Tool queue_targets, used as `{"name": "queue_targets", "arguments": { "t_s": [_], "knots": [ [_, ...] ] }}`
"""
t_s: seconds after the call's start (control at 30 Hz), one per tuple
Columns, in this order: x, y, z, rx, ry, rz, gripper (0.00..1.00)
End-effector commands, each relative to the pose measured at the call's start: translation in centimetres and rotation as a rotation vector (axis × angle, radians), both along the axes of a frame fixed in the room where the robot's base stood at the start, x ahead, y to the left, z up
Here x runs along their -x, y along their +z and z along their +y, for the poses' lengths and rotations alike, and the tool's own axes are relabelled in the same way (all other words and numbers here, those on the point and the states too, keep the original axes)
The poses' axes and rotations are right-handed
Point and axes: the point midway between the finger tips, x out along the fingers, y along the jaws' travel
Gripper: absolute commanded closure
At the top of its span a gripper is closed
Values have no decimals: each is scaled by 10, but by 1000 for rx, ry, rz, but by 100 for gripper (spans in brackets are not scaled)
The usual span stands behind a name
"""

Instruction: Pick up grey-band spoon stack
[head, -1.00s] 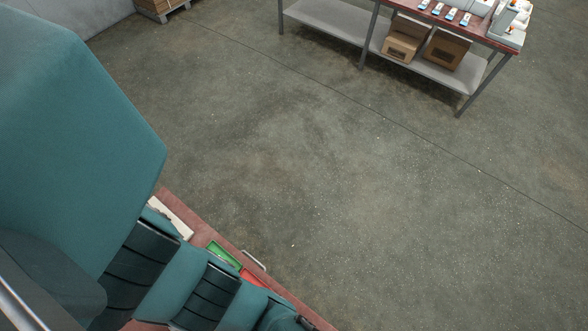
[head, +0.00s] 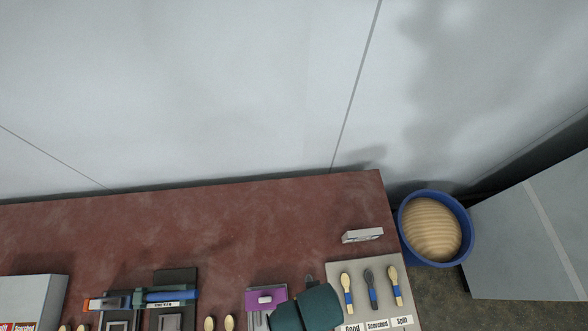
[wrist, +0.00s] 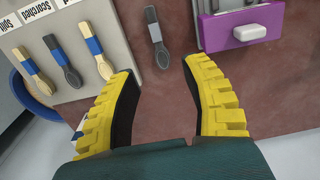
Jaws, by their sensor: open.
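A dark grey spoon-shaped piece (wrist: 153,24), with what looks like a paler grey band across its handle, lies on the red table in the wrist view. I cannot tell if it is one spoon or a stack. My gripper (wrist: 162,68) is open and empty, its yellow fingers spread to either side of the dark piece's bowl end. The bowl end lies between the fingertips in the picture; whether they are at its height I cannot tell. In the head view my teal arm hides most of the piece and the gripper.
A grey sample board (head: 335,270) with blue-banded spoons labelled Good, Scorched and Split stands beside the piece. A purple block (wrist: 240,27) with a white knob is on the other side. A blue bin (head: 468,238) stands past the table's end. The table's back is mostly clear.

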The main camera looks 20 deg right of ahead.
Motion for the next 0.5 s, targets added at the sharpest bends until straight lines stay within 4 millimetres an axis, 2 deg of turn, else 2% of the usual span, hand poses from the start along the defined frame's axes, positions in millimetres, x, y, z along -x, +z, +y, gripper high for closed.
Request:
{"name": "queue_targets", "arguments": {
  "t_s": [0.17,0.23,0.5],
  "knots": [
    [-1,0,0,0,0,-3,53],
    [-1,-7,0,0,0,-1,53],
    [-2,-70,-1,-1,0,-2,53]
  ]
}}
